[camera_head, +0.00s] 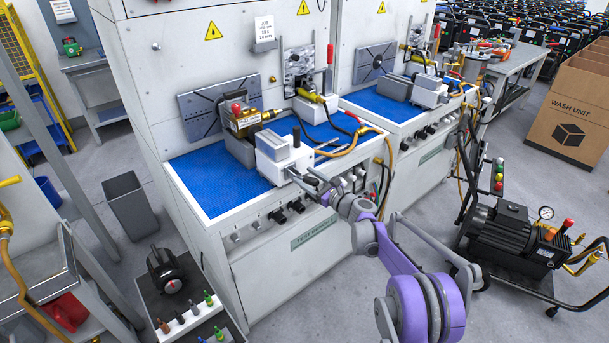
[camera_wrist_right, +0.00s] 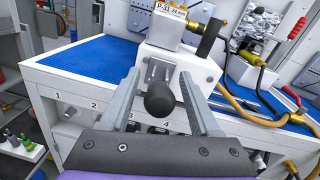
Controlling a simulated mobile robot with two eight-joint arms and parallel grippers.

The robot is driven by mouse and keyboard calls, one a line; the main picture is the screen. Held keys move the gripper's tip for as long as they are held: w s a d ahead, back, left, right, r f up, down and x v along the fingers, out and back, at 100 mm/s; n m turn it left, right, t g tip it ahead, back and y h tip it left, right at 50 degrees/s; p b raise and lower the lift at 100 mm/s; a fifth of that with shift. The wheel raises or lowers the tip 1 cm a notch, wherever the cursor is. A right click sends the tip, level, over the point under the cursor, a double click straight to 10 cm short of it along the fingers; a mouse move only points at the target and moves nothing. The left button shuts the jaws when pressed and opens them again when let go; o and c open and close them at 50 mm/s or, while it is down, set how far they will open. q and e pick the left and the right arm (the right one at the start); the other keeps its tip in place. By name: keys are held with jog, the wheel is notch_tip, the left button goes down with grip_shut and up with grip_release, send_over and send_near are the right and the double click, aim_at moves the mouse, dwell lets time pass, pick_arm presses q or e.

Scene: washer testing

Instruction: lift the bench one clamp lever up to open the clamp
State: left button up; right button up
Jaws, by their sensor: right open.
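The first bench's clamp is a white block (camera_head: 277,152) on the blue mat. It also shows in the right wrist view (camera_wrist_right: 198,64). A lever with a round black knob (camera_wrist_right: 160,98) juts from the block's front face toward the wrist camera. My right gripper (camera_head: 308,180) is open at the block's front. In the wrist view, its two grey fingers (camera_wrist_right: 157,104) stand on either side of the knob, with visible gaps. A brass unit labelled P-31 (camera_head: 243,119) sits behind the block. In the head view the knob is too small to make out. My left gripper is not in view.
A black handle (camera_wrist_right: 210,38) stands upright beside the block. A yellow hose (camera_head: 345,140) and a red-handled lever (camera_head: 330,58) are to the right. The blue mat (camera_head: 210,178) is bare at left. A second bench (camera_head: 385,104) adjoins on the right.

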jog(key=shift+w+a, duration=0.45)
grip_shut()
dwell(1.2)
